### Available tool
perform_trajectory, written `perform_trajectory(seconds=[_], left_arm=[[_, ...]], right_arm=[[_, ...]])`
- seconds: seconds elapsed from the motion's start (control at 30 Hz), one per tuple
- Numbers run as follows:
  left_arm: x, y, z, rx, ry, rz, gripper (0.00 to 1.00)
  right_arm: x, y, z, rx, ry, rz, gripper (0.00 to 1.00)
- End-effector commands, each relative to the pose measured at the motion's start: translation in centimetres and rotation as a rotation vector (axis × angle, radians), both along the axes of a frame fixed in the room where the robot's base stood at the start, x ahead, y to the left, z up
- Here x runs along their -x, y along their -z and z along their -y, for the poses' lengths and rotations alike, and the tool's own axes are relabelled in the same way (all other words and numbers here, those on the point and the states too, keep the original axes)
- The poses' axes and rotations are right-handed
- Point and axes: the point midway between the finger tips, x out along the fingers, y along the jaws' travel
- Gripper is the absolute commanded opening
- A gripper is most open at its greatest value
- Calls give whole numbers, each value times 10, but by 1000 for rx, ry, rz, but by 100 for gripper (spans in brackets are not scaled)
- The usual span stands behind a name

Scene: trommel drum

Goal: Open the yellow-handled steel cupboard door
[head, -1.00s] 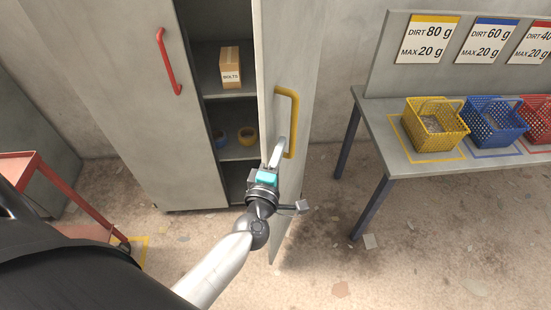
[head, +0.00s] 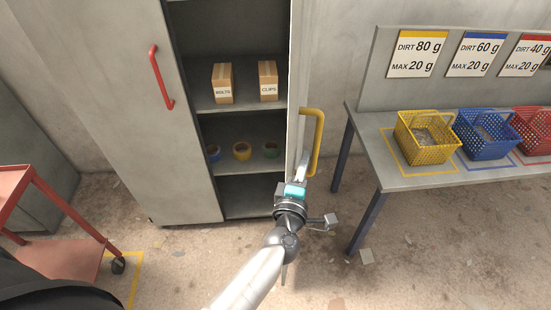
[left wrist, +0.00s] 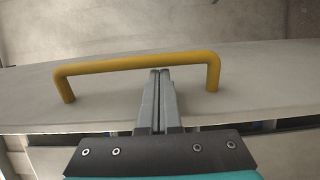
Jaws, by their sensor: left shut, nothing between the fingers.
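The steel cupboard door (head: 297,85) stands swung out and is seen almost edge-on in the head view. Its yellow handle (head: 318,145) is on the right face. My left gripper (head: 303,160) is shut and empty, with its fingers up against the door beside the handle. In the left wrist view the closed fingertips (left wrist: 160,74) reach the yellow bar (left wrist: 130,64) near its middle, over the door's face (left wrist: 255,85). Whether the tips touch or sit behind the bar I cannot tell. My right gripper is not in view.
The open cupboard shows a BOLTS box (head: 222,83), a CLIPS box (head: 267,80) and tape rolls (head: 242,151). The red-handled door (head: 130,110) is closed. A bench (head: 400,182) with baskets stands right; a red cart (head: 65,258) is at left. Floor between door and bench is free.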

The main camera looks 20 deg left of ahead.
Motion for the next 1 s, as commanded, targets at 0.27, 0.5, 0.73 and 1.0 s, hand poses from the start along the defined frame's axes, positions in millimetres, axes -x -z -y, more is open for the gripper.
perform_trajectory(seconds=[0.27, 0.5, 0.73, 1.0], left_arm=[[-7, -1, 23, -4, -6, 2, 0], [-7, -1, 23, -4, -5, 2, 0], [2, 0, 25, -5, -4, -2, 0], [49, -1, 30, -6, -4, -4, 0]], right_arm=[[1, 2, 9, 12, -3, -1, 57], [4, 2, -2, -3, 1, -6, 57], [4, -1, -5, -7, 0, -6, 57], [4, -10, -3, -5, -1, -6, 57]])
